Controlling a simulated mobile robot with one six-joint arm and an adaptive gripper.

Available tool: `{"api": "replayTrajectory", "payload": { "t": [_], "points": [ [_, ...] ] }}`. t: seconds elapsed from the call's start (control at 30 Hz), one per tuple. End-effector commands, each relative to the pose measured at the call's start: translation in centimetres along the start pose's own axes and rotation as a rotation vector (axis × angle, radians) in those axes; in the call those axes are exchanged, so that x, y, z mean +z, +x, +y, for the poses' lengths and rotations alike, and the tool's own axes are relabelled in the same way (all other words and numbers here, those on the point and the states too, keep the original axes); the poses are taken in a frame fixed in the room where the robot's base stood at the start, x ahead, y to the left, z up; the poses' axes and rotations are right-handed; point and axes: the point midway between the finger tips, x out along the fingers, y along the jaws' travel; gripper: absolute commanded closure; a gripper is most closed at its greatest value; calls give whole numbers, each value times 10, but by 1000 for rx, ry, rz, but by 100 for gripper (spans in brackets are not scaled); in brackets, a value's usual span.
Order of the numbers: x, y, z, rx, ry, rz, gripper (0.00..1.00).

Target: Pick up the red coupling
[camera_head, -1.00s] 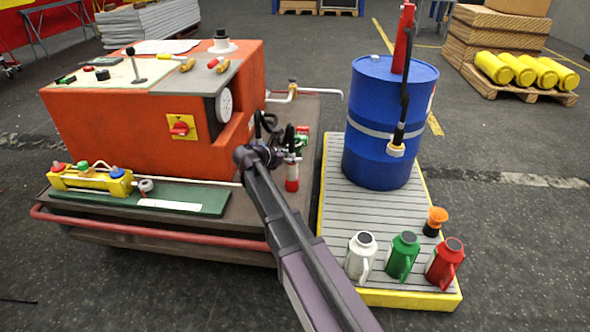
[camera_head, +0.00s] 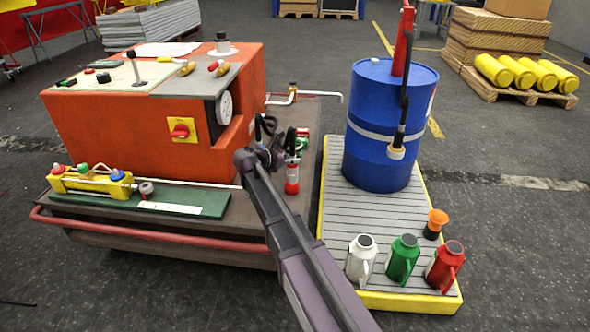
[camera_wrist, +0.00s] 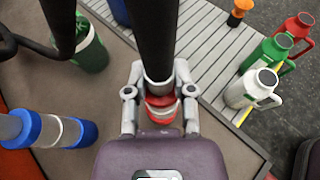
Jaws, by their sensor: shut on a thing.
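The red coupling (camera_head: 292,178) is a short red cylinder with a pale band, on the end of a black hose. It is upright over the brown deck at the right of the orange machine. In the wrist view the coupling (camera_wrist: 161,113) shows red and white between the grey fingers, below the thick black hose. My gripper (camera_wrist: 160,95) is shut on it, one finger on each side. In the head view my gripper (camera_head: 291,159) is small and partly hidden by my arm. I cannot tell whether the coupling's lower end touches the deck.
The blue drum (camera_head: 388,115) and white, green and red jugs (camera_head: 403,260) are on the slatted pallet at right. The orange machine (camera_head: 130,130) is at left.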

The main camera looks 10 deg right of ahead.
Motion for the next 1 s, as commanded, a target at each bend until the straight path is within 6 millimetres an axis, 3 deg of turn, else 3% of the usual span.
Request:
{"api": "replayTrajectory", "payload": {
  "t": [0.47, 0.87, 1.0],
  "points": [
    [7, -2, -1, -2, 0, 1, 100],
    [37, -14, 0, -1, 0, 0, 100],
    [25, -40, -14, 2, -1, 0, 100]
  ]
}}
